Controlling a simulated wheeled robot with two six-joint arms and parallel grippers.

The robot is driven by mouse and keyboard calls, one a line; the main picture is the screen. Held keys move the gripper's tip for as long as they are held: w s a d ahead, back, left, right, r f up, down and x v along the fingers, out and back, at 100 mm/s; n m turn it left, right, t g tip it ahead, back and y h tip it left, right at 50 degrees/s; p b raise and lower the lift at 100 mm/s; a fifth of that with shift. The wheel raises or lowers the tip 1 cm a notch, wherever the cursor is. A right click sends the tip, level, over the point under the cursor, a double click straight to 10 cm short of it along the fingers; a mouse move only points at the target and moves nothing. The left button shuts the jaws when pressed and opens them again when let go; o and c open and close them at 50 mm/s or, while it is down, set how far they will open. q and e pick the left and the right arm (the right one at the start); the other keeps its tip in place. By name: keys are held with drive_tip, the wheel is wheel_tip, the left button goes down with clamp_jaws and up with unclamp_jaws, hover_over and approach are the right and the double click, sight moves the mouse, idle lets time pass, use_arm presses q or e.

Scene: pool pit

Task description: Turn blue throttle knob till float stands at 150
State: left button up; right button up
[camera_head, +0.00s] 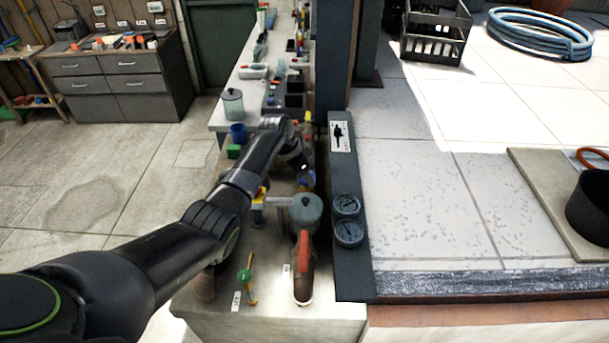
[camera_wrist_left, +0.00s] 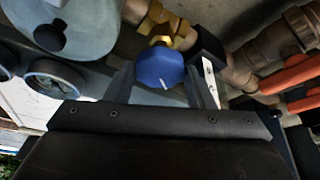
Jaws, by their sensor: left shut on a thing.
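The blue throttle knob (camera_wrist_left: 158,68) has a white pointer line and sits on a brass fitting (camera_wrist_left: 165,25) in the left wrist view. My left gripper (camera_wrist_left: 163,84) has a finger on each side of it and is shut on it. My right gripper is not in view.
A grey-green pot (camera_head: 306,209), two round gauges (camera_head: 348,234) and a red-handled part (camera_head: 304,265) stand close to the knob. A dark upright panel (camera_head: 350,270) borders the counter on the right. The wrist view shows red handles (camera_wrist_left: 290,75) and pipes beside the knob.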

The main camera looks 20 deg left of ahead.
use_arm(q)
drive_tip(key=shift+m+g+b, duration=0.3)
drive_tip(key=shift+m+b, duration=0.1)
drive_tip(key=shift+m, duration=0.5)
drive_tip(key=shift+h, duration=0.3)
drive_tip(key=o, duration=1)
drive_tip(key=shift+c, duration=0.2)
drive_tip(key=shift+a+r, duration=0.1)
drive_tip(key=b+v, duration=0.5)
drive_tip(key=v, duration=1.2)
drive_tip(key=shift+r, duration=0.15)
